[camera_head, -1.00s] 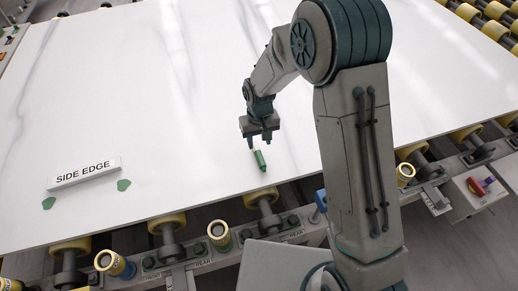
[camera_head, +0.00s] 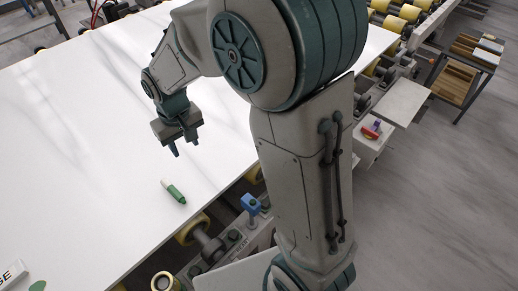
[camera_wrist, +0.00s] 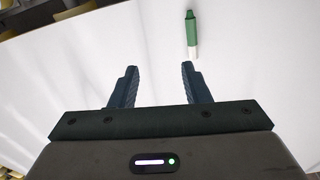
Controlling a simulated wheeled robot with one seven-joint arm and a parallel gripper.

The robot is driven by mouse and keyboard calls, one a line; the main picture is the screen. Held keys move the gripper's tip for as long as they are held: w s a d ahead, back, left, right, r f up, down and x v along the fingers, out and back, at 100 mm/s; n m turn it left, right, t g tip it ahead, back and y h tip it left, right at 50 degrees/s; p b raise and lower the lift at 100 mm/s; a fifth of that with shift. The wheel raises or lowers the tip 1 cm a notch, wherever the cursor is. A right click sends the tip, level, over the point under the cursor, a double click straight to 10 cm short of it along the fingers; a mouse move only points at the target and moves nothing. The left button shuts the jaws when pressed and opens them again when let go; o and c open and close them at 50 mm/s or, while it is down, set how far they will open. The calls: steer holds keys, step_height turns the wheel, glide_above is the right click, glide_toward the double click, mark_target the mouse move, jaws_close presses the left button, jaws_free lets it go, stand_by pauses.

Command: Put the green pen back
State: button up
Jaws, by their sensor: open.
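The green pen (camera_head: 174,191) lies on the white stone slab (camera_head: 75,130) close to its front edge, with a white part at one end. My gripper (camera_head: 183,150) is above the slab, up and slightly right of the pen in the head view. In the wrist view, my gripper (camera_wrist: 156,85) has its two fingers apart with nothing between them. The pen (camera_wrist: 192,34) shows there beyond the right fingertip, white end toward the gripper. No holder for the pen can be made out.
A white sign (camera_head: 12,274) stands on the slab at lower left, beside a green patch (camera_head: 38,286). Yellow rollers (camera_head: 192,229) and a blue fitting (camera_head: 250,204) line the slab's edge. A small wooden rack (camera_head: 458,75) stands at far right. The slab around the pen is clear.

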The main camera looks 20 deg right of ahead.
steer(key=s+d+r+m+t, duration=0.1)
steer(key=s+d+r+m, duration=0.1)
steer(key=s+d+r, duration=0.2)
steer(key=s+d+r+m+t, duration=0.1)
steer(key=s+d+r, duration=0.4)
steer(key=s+d, duration=0.5)
steer(key=s, duration=0.2)
steer(key=shift+s+d+m, duration=0.3)
steer(key=shift+d+m, duration=0.05)
steer(key=shift+m, duration=0.05)
steer(key=shift+c, duration=0.6)
steer(key=shift+a, duration=0.1)
